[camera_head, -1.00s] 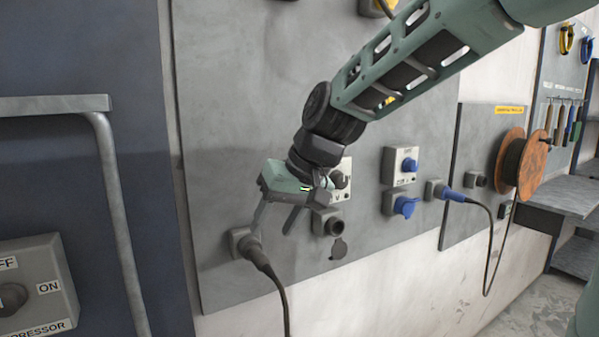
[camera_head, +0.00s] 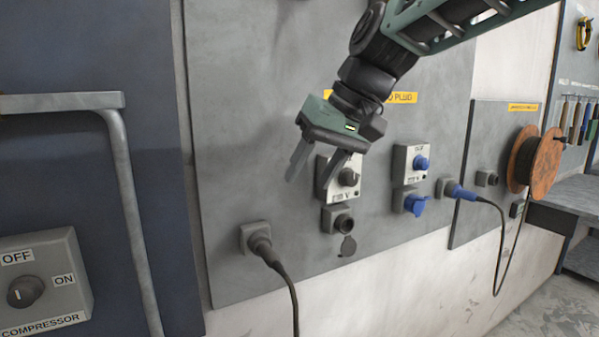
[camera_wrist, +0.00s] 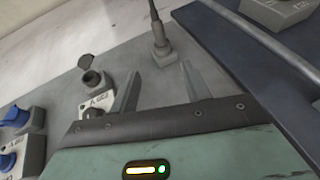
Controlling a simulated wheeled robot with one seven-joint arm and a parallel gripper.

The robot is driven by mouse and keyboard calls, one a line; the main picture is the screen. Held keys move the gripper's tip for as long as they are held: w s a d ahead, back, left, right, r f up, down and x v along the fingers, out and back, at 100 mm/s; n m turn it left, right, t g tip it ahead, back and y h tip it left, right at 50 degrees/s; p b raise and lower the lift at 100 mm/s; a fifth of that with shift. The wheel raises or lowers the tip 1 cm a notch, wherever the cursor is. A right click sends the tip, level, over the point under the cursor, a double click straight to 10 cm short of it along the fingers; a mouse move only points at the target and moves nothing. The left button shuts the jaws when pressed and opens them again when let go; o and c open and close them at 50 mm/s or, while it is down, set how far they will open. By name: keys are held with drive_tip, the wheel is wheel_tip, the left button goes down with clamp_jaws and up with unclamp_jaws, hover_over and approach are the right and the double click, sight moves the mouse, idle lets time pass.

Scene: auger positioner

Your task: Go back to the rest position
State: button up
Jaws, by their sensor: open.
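My gripper (camera_head: 315,165) is open and empty in the head view, in front of the grey wall panel (camera_head: 240,130). It is above and to the right of a black plug (camera_head: 262,249) seated in a grey socket at the panel's lower left. In the wrist view the two fingers of my gripper (camera_wrist: 158,88) are spread with nothing between them. The plug (camera_wrist: 160,42) and its cable stand beyond the fingertips, apart from them.
A knob box (camera_head: 345,180) and an open-capped socket (camera_head: 338,220) sit just right of my gripper. Blue fittings (camera_head: 413,204) and a cable reel (camera_head: 536,160) are further right. A metal rail (camera_head: 122,180) and a compressor switch (camera_head: 42,290) are at left.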

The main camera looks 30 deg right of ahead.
drive_tip(key=s+a+f+n+g+h, duration=0.1)
drive_tip(key=s+a+f+n, duration=0.3)
drive_tip(key=s+f, duration=0.5)
drive_tip(key=s+a+f+n+g+h, duration=0.2)
drive_tip(key=s+a+f, duration=0.4)
drive_tip(key=s+f, duration=0.4)
wheel_tip(320, 180, down, 3)
drive_tip(key=shift+a+n+g, duration=0.2)
drive_tip(key=shift+n+g, duration=0.6)
drive_tip(key=shift+n, duration=0.2)
drive_tip(key=shift+s, duration=0.1)
